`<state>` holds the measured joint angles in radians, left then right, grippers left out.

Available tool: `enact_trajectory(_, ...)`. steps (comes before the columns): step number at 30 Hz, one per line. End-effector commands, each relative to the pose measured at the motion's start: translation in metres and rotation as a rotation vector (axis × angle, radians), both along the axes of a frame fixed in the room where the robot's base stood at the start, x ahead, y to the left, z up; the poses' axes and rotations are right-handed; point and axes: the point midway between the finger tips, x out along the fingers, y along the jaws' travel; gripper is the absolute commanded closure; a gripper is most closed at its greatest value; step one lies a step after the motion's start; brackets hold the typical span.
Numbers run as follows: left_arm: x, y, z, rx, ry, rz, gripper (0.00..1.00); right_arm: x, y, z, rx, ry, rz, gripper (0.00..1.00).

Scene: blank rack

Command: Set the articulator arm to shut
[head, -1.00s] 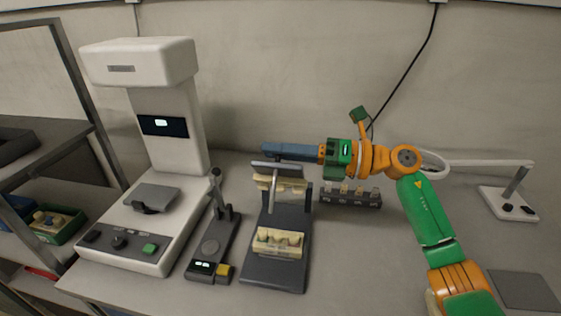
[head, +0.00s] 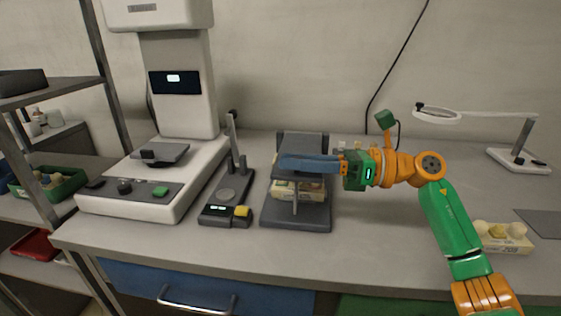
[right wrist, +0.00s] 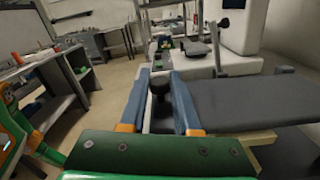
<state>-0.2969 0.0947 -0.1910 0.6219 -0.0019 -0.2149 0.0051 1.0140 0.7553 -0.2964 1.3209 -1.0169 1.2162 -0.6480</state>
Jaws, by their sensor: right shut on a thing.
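The articulator is a dark grey hinged device on the bench, with a flat base (head: 292,221) and a flat upper arm (head: 303,146). The upper arm lies about level over the base, with a thin pin hanging at its front. A cream dental cast (head: 286,189) shows between them, partly hidden. My right gripper (head: 286,161) reaches in from the right and is shut on the front of the articulator arm. In the right wrist view, a dark knob (right wrist: 159,88) sits between the blue fingers, beside the grey arm plate (right wrist: 265,98). My left gripper is out of view.
A small handpiece-like device (head: 227,198) with a yellow button stands left of the articulator, near a large white machine (head: 155,198). A magnifier lamp (head: 517,158) and a cast box (head: 503,238) stand to the right. Bench space in front is clear.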

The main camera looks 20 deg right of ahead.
Motion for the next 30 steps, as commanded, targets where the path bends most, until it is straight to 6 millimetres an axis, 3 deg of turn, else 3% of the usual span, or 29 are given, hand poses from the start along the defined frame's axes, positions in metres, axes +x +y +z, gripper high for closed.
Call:
enact_trajectory(6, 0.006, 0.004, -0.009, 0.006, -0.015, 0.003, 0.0, 0.001, 0.0, -0.015, 0.0, 0.005, 0.004, 1.0)
enact_trajectory(22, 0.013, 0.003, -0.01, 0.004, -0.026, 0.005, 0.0, 0.001, 0.001, -0.019, -0.003, 0.009, 0.007, 1.0)
enact_trajectory(23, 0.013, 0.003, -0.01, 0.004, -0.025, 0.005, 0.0, 0.001, 0.001, -0.019, -0.004, 0.009, 0.007, 0.64)
enact_trajectory(25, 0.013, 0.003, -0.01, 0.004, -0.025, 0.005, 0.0, 0.001, 0.001, -0.019, -0.004, 0.008, 0.006, 0.45)
enact_trajectory(26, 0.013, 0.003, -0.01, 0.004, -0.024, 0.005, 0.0, 0.001, 0.001, -0.019, -0.003, 0.008, 0.006, 0.42)
enact_trajectory(30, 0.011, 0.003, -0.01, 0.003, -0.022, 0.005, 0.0, 0.001, 0.0, -0.018, -0.002, 0.006, 0.004, 0.42)
